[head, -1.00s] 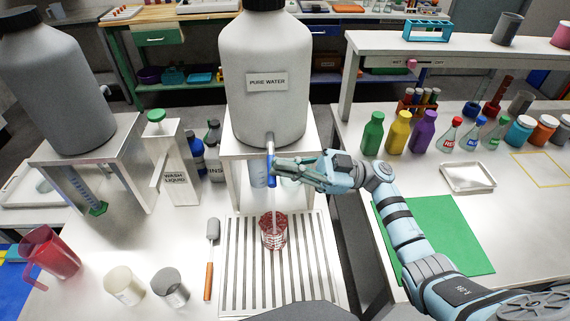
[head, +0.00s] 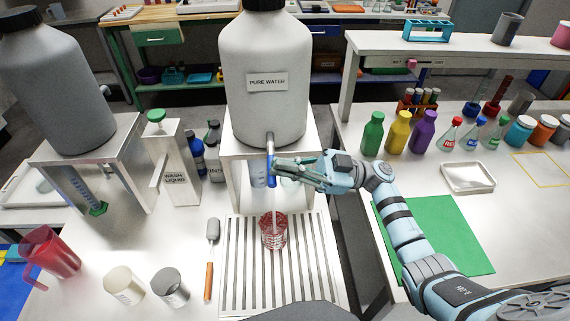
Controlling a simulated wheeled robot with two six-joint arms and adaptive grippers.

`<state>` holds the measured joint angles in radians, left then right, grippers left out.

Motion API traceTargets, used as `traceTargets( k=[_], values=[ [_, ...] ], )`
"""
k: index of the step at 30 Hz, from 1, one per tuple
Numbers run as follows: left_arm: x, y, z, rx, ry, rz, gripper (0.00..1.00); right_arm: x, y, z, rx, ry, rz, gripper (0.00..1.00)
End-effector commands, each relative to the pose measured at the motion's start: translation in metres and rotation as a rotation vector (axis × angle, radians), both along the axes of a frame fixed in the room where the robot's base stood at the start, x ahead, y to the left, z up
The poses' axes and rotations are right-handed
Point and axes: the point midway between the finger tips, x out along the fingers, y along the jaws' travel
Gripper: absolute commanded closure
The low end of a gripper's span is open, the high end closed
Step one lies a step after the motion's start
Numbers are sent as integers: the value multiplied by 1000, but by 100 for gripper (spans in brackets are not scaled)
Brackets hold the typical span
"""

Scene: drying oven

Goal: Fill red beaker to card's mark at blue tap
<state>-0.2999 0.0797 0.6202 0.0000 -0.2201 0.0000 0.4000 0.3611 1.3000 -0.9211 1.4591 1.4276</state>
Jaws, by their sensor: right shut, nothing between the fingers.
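The red beaker (head: 273,238) stands upright on the slotted drain grate under the blue tap (head: 271,172) of the pure water tank (head: 264,112). A pale stream runs from the tap down into the beaker. The water level in it is too small to read. My right gripper (head: 278,168) is shut and empty, with its fingertips at the blue tap, touching it or very close. My left gripper is not in view. I cannot make out a card with a mark.
A brush-like tool with an orange handle (head: 209,266) lies left of the grate (head: 240,285). A cream cup (head: 123,284), a grey cup (head: 170,287) and a red pitcher (head: 52,254) stand farther left. A green mat (head: 455,240) lies under my right arm.

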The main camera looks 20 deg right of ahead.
Motion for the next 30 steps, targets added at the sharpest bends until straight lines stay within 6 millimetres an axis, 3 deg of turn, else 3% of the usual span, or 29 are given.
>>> traceTargets(
  k=[25, 30],
  values=[
    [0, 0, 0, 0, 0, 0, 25, 0, 0, 0, -1, 0, 0, 100],
    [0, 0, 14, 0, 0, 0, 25, -1, 0, 12, -1, 1, -1, 100]
  ],
)
